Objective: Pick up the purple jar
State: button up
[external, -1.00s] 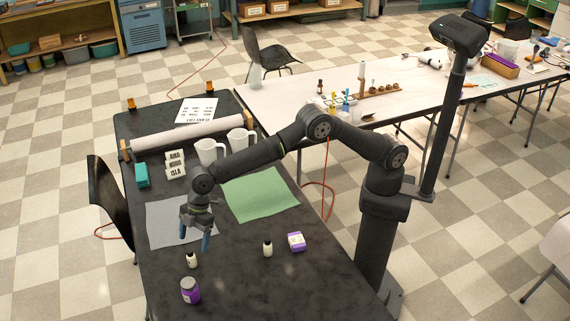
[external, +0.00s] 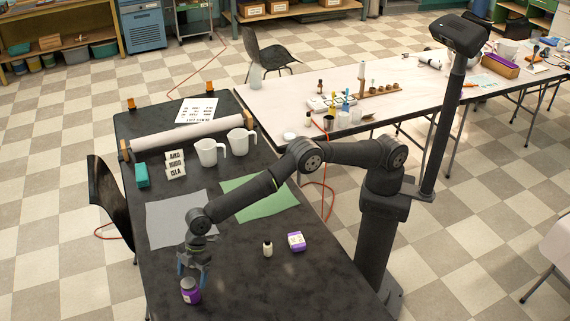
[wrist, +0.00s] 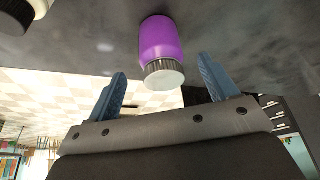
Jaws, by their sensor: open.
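The purple jar (external: 190,294) has a dark-rimmed lid with a pale top and stands upright near the front left of the dark table. In the wrist view the purple jar (wrist: 161,40) lies ahead of the gap between my fingers, its lid toward me. My gripper (external: 193,276) is open, with blue fingers just above and behind the jar in the external view. In the wrist view my gripper (wrist: 161,75) has a finger to each side of the lid, with nothing held. Whether a finger touches the jar cannot be told.
A small dark-capped white bottle (external: 268,249) and a purple-and-white box (external: 296,241) stand to the right. Part of a white bottle with a dark cap (wrist: 16,14) shows close by in the wrist view. Grey cloth (external: 172,220) and green cloth (external: 250,202) lie behind.

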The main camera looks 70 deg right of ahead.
aim_at(191, 286)
jog(key=shift+x, duration=2.5)
jog(key=shift+d, duration=0.1)
jog(key=shift+c, duration=0.5)
jog(key=c, duration=1.1)
